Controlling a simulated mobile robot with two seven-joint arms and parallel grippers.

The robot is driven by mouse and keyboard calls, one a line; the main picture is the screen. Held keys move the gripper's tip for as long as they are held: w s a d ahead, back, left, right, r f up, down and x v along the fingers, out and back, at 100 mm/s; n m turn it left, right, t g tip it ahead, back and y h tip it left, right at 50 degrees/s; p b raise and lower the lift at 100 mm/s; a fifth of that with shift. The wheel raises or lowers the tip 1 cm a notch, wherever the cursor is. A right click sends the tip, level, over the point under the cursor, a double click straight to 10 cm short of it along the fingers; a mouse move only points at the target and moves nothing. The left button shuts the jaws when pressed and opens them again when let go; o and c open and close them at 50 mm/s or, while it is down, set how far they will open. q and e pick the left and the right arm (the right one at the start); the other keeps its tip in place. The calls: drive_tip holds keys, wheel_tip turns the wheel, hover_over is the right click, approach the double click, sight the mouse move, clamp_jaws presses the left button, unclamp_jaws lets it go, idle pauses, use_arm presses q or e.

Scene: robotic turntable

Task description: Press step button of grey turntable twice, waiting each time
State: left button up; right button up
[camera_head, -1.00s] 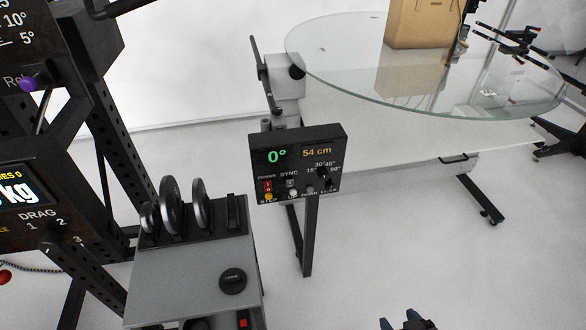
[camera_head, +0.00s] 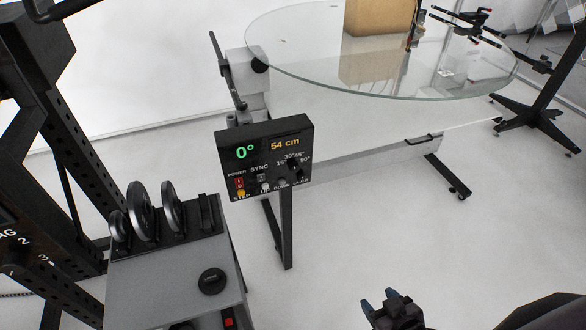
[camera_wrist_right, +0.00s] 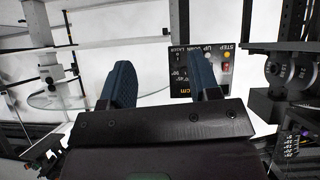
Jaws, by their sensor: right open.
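The turntable's black control panel (camera_head: 264,157) stands on a dark post in the middle of the head view. It reads 0° and 54 cm. The yellow STEP button (camera_head: 241,192) is at its lower left, below a red power switch. The glass turntable top (camera_head: 390,60) is behind it with a brown box (camera_head: 378,16) on it. My right gripper (camera_head: 378,301) is at the bottom of the head view, open and empty, below and right of the panel and apart from it. In the right wrist view the panel (camera_wrist_right: 190,83) appears upside down behind the gripper's blue fingers (camera_wrist_right: 165,85). My left gripper is not seen.
A grey unit (camera_head: 172,265) with several dark discs and a black knob stands left of the panel. A black perforated frame (camera_head: 80,150) is at the far left. A black stand (camera_head: 540,120) is at the right. The floor between the panel and my right gripper is clear.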

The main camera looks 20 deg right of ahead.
idle(0.4)
clamp_jaws()
idle(1.5)
